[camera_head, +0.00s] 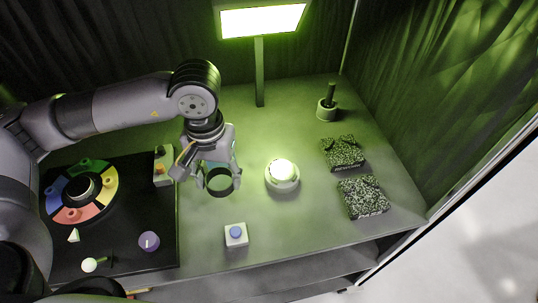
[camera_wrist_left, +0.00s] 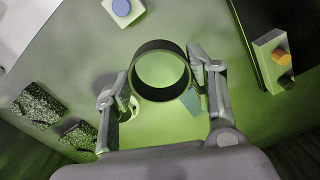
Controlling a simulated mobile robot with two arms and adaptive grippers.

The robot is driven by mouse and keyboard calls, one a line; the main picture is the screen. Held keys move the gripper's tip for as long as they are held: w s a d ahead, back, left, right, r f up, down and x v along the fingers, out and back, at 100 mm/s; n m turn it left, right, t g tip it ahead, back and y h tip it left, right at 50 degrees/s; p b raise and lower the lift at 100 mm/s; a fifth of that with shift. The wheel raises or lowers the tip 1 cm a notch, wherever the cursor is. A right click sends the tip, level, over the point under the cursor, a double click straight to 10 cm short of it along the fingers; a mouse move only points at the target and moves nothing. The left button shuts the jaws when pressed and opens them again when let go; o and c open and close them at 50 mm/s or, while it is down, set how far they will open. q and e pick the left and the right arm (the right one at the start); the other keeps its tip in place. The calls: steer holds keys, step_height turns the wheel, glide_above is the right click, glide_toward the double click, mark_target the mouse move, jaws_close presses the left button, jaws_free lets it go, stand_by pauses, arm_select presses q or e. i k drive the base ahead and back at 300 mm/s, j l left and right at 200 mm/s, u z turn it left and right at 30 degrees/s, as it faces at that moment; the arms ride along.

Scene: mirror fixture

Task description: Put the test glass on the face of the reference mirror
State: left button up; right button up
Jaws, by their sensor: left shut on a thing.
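The test glass (camera_head: 219,181) is a round clear disc in a dark ring-shaped rim. My left gripper (camera_head: 207,181) is shut on this rim and holds it above the table. In the left wrist view the ring (camera_wrist_left: 160,70) sits between the two fingers of the left gripper (camera_wrist_left: 160,75), with green table showing through it. The reference mirror (camera_head: 282,173) appears to be the round, brightly lit piece in a pale mount on the table, to the right of the glass and apart from it. My right gripper is not in view.
A lit lamp panel (camera_head: 262,20) stands on a post at the back. Two speckled blocks (camera_head: 362,196) and a dark-handled pot (camera_head: 327,108) are at right. A blue-button box (camera_head: 236,234) is near the front edge. A black mat (camera_head: 120,255) with coloured pieces lies left.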

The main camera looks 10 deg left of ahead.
mark_target(282, 169)
steer(key=k+j+z, duration=0.1)
steer(key=j+z, duration=0.25)
steer(key=k+j+z, duration=0.1)
steer(key=z, duration=0.3)
steer(key=k+j+z, duration=0.15)
steer(key=z, duration=0.2)
